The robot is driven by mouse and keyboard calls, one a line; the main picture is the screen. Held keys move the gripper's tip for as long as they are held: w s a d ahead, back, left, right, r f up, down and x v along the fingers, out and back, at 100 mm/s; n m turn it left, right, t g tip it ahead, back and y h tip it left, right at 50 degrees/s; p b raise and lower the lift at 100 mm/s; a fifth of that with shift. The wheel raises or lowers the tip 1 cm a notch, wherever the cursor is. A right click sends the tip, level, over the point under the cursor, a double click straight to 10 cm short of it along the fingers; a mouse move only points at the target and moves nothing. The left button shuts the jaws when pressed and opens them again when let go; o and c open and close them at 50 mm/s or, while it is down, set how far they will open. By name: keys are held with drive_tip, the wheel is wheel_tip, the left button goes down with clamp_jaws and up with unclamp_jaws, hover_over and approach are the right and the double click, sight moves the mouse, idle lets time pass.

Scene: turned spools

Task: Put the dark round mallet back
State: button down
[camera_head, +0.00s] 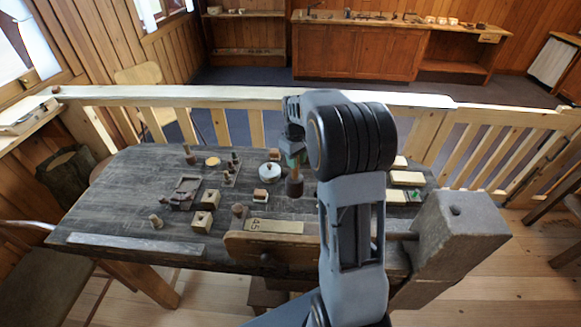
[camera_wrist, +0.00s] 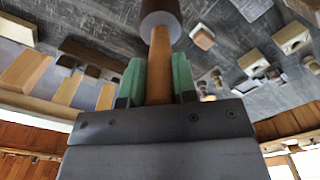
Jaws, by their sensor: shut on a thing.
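The dark round mallet (camera_wrist: 160,18) has a dark brown cylindrical head and a lighter wooden handle (camera_wrist: 160,68). My gripper (camera_wrist: 159,80) is shut on the handle, with its green finger pads on both sides in the wrist view. In the head view the mallet's dark head (camera_head: 294,187) hangs below my gripper (camera_head: 294,160), over the grey workbench. I cannot tell whether the head touches the bench top. My arm hides part of the bench to the right of the mallet.
The workbench (camera_head: 120,200) bears a round lidded pot (camera_head: 261,172), a small box (camera_head: 267,170) beside the mallet, wooden blocks (camera_head: 206,199) and a plank marked 45 (camera_head: 273,226). Pale blocks (camera_head: 407,178) lie right of my arm. A wooden railing (camera_head: 220,96) runs behind. The bench's left part has free room.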

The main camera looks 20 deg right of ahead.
sight(290, 177)
drive_tip(key=shift+w+a+f, duration=0.3)
drive_tip(key=shift+w+f, duration=0.05)
drive_tip(key=shift+f, duration=0.2)
drive_tip(key=shift+w+a+f, duration=0.3)
drive_tip(key=shift+w+f, duration=0.05)
drive_tip(key=shift+f, duration=0.15)
wheel_tip(290, 177, down, 3)
drive_tip(key=shift+w+a+p, duration=0.1)
drive_tip(key=shift+w+p, duration=0.05)
drive_tip(key=shift+p, duration=0.3)
drive_tip(key=shift+f, duration=0.35)
drive_tip(key=shift+f, duration=0.1)
drive_tip(key=c, duration=0.9)
unclamp_jaws()
